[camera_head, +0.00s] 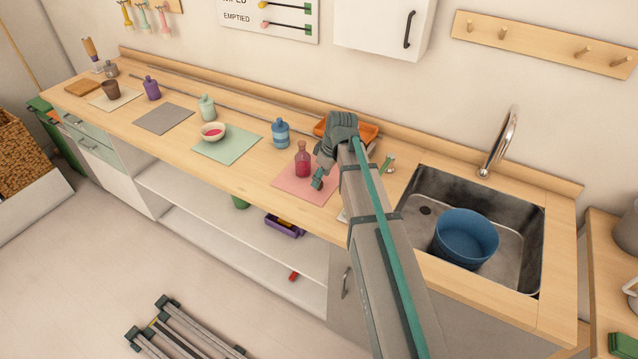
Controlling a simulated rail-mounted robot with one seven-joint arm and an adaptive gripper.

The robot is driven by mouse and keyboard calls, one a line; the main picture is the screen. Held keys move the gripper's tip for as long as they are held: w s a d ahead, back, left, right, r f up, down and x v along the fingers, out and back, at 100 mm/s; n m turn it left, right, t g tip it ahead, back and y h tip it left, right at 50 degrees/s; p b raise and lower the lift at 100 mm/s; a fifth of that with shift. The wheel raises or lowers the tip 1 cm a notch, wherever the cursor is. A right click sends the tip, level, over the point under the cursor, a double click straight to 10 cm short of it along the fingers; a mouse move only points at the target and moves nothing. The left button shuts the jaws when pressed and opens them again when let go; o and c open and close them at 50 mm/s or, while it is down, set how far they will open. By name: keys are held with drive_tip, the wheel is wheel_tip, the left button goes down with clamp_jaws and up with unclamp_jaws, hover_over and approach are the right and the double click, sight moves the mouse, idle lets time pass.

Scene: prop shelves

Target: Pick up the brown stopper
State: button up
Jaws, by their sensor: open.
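I cannot clearly make out a separate brown stopper. A clear bottle with dark pink contents (303,162) stands upright on a pink mat (290,186). The small top at its neck is too small to tell its colour or whether it is a stopper. My gripper (318,178) is open, just right of this bottle and low over the mat's right part. It seems empty, and I cannot tell whether it touches the bottle. My arm hides part of the mat and of the counter behind it. A dark brown cup (111,90) stands far left on a cream mat (122,101).
The sink (413,212) with a blue tub (466,240) is at right. The counter's front strip is clear.

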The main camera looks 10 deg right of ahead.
drive_tip(key=shift+p+x, duration=0.45)
drive_tip(key=shift+x, duration=1.2)
drive_tip(key=c, duration=0.9)
drive_tip(key=shift+o, duration=0.2)
drive_tip(key=shift+r, duration=0.2)
